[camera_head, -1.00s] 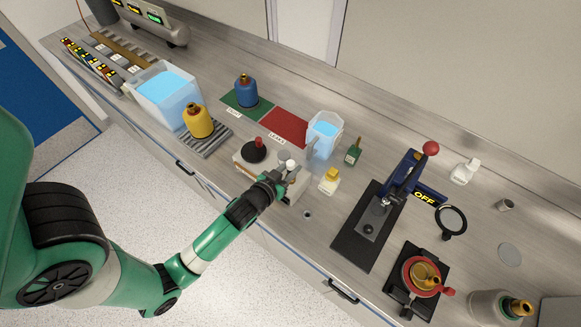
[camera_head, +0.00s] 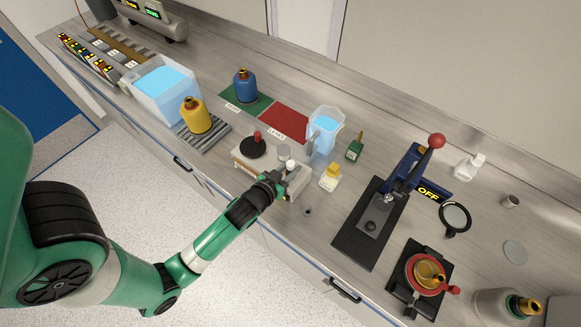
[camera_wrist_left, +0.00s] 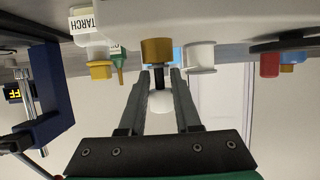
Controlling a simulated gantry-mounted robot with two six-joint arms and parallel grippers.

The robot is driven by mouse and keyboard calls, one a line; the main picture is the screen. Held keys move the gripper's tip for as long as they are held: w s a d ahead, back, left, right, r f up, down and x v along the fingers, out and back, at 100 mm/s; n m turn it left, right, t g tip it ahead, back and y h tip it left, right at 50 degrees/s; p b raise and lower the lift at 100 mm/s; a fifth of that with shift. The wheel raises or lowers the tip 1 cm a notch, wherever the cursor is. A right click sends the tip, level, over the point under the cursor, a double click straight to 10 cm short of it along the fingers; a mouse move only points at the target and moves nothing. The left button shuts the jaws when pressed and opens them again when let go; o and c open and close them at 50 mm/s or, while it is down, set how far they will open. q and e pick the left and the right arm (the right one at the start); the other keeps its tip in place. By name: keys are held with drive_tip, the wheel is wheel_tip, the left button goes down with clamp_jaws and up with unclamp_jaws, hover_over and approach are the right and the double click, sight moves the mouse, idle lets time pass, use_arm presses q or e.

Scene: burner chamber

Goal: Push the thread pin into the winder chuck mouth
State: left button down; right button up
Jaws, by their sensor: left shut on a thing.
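My left gripper (camera_head: 284,177) is at the front right of the winder (camera_head: 240,160), a pale box with a black disc and red knob on top. In the left wrist view, my gripper (camera_wrist_left: 159,88) is shut on the thread pin, which has a white ball head (camera_wrist_left: 160,101) and a dark shank. The shank lines up with the brass winder chuck (camera_wrist_left: 157,50) and meets its face. I cannot tell how deep the shank sits, as the mouth is hidden. A white spool (camera_wrist_left: 201,56) is beside the chuck. My right gripper is not in view.
A yellow-capped bottle (camera_head: 330,177) stands close to the right of the winder, with a green bottle (camera_head: 355,147) and a water jug (camera_head: 325,132) behind. A yellow flask (camera_head: 195,117) is to the left. A blue press (camera_head: 405,175) stands farther right.

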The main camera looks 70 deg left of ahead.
use_arm(q)
drive_tip(key=c, duration=0.5)
unclamp_jaws()
drive_tip(key=v, duration=1.1)
drive_tip(key=shift+s+d+r, duration=0.1)
drive_tip(key=shift+s+d, duration=0.05)
drive_tip(key=shift+s, duration=0.1)
